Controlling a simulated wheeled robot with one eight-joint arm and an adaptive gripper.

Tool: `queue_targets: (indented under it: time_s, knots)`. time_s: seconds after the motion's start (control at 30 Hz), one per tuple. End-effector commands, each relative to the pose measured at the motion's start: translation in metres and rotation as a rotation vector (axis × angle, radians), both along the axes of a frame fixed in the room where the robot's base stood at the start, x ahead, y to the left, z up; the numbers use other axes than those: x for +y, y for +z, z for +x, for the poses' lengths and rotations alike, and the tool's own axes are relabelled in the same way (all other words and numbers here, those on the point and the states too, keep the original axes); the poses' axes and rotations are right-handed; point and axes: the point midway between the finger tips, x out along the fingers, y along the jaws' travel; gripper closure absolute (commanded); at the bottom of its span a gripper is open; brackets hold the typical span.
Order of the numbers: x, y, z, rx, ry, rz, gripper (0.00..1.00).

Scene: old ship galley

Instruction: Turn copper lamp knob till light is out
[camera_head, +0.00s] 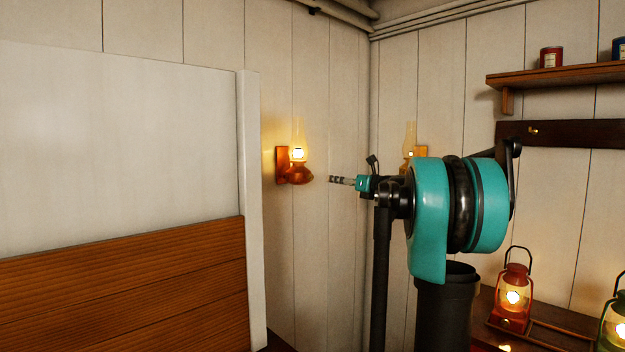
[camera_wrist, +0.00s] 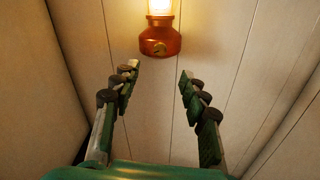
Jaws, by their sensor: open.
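The copper lamp (camera_head: 294,174) is mounted on the white plank wall near the corner, and its glass chimney glows. In the wrist view its round copper body (camera_wrist: 160,35) is at the top centre, with lit glass above it. A small brass-coloured knob (camera_wrist: 160,48) shows on the front of that body. My gripper (camera_head: 333,179) is to the right of the lamp, pointing left at about its height. In the wrist view my gripper (camera_wrist: 160,70) has its fingers spread wide with nothing between them. The knob is just beyond the fingertips, centred between them; I see no contact.
A second lit lamp (camera_head: 408,158) is partly hidden behind my arm. A red lantern (camera_head: 512,312) and a green lantern (camera_head: 614,330) are lit at the lower right. A shelf (camera_head: 555,76) holds cans. A white and wood partition (camera_head: 130,150) fills the left.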

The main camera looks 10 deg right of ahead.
Motion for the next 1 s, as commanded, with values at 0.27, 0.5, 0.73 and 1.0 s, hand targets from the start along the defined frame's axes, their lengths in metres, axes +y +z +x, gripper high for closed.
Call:
queue_targets:
  time_s: [0.27, 0.5, 0.73, 1.0]
  knots:
    - [0.035, -0.001, 0.046, 0.0, 0.003, -0.001, 0.56]
    - [0.06, 0.0, 0.08, -0.001, 0.003, -0.002, 0.56]
    - [0.071, -0.001, 0.097, -0.001, 0.001, -0.002, 0.56]
    - [0.073, -0.001, 0.099, 0.0, 0.0, -0.002, 0.56]
